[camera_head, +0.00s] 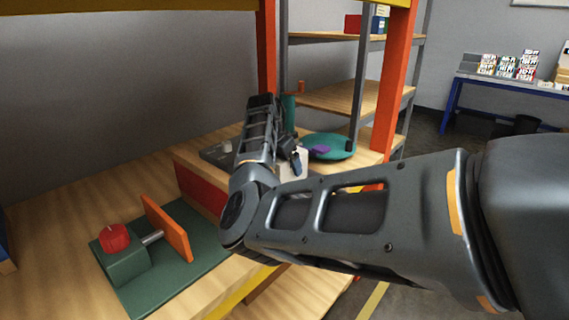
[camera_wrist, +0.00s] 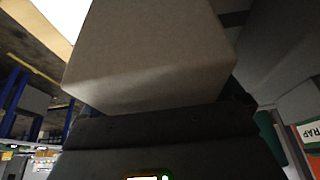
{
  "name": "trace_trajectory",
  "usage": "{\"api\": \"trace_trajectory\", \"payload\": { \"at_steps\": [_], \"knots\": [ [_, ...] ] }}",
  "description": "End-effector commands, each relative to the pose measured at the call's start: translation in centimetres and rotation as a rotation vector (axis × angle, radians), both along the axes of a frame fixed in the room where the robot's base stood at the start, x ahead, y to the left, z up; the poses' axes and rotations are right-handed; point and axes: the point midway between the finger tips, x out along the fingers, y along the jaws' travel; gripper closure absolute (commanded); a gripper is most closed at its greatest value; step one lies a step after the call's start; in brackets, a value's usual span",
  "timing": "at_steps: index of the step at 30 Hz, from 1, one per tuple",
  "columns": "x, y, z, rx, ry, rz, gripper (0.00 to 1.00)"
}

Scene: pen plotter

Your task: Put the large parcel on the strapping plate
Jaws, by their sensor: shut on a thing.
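My gripper (camera_head: 299,160) is mostly hidden behind my arm in the head view. It is shut on a pale box-shaped parcel (camera_head: 291,165), of which only a small part shows there. In the wrist view the parcel (camera_wrist: 150,50) is large, plain grey-brown, and fills the space in front of my gripper (camera_wrist: 160,122). A sign ending in "RAP" (camera_wrist: 310,132) shows at the right edge of the wrist view. I cannot tell for certain which surface is the strapping plate, and contact below the parcel is hidden.
A teal round plate (camera_head: 340,153) with a purple item (camera_head: 320,149) lies beyond my gripper. A dark grey unit (camera_head: 216,154) stands left of my forearm. A green base (camera_head: 155,285) with a red knob (camera_head: 114,238) and an orange upright panel (camera_head: 167,228) is nearer. Orange posts (camera_head: 396,75) frame the bench.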

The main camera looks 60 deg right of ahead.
Motion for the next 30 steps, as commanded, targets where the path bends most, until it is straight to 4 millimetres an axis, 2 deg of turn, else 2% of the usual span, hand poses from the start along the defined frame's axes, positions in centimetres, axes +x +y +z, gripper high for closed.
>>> {"api": "trace_trajectory", "payload": {
  "at_steps": [3,4,5,12,17,30],
  "knots": [
    [0.0,0.0,-0.2,-0.001,-0.001,0.0,0.6],
    [0.0,0.0,-0.3,0.0,0.0,0.0,0.03],
    [0.0,0.0,-0.2,0.0,0.0,0.0,0.0],
    [0.0,0.0,-0.1,0.0,0.0,0.0,0.0],
    [0.1,0.3,1.0,-0.003,-0.001,0.0,0.0],
    [0.9,3.4,8.8,-0.002,-0.002,0.0,0.0]
  ]
}}
